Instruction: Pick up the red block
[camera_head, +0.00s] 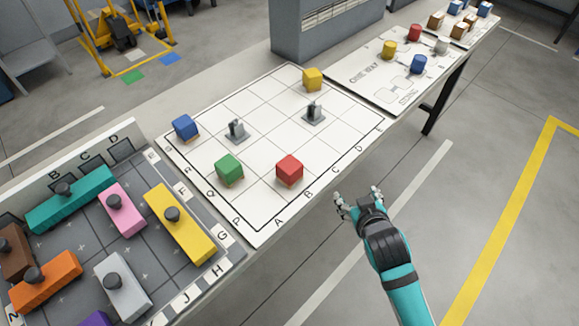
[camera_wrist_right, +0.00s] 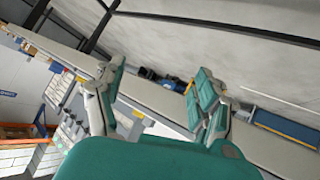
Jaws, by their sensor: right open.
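The red block (camera_head: 289,171) stands on the white gridded board (camera_head: 260,228), near its front edge by the letter B. My right gripper (camera_head: 359,200) is open and empty, off the table's front edge, to the right of and nearer than the red block. In the right wrist view its two fingers (camera_wrist_right: 158,100) are spread with nothing between them. The red block cannot be made out in the right wrist view. My left gripper is not in view.
On the same board stand a green block (camera_head: 229,168), a blue block (camera_head: 186,127), a yellow block (camera_head: 312,79) and two grey metal pieces (camera_head: 237,131). A grey tray (camera_head: 228,247) with knobbed coloured blocks lies at left. Floor right of the table is clear.

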